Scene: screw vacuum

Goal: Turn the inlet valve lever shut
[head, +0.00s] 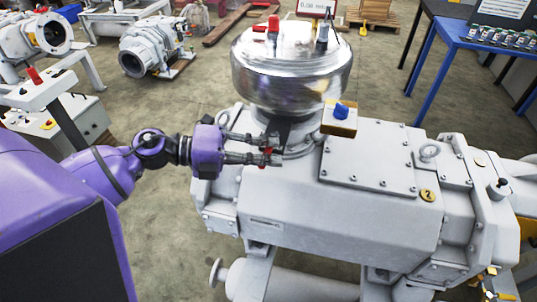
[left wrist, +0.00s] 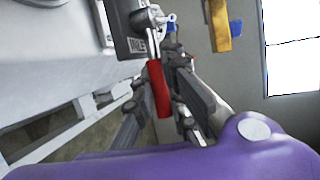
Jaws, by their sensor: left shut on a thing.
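The red inlet valve lever (left wrist: 160,88) lies between the fingers of my left gripper (left wrist: 168,100) in the left wrist view, and the gripper is shut on it. The lever joins a metal pivot beside a dark block (left wrist: 124,30) with lettering. In the head view, only a small red part of the lever (head: 266,151) shows by the fingertips of my left gripper (head: 272,151). The gripper is at the neck below the shiny metal drum (head: 290,78), above the grey pump body (head: 340,215). My right gripper is not in view.
A blue knob on a yellow-sided box (head: 340,116) stands right of the gripper on the pump. A lifting eye (head: 430,151) rises from the pump top. A control stand with a red knob (head: 38,92) is at left. A blue table (head: 500,50) is at back right.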

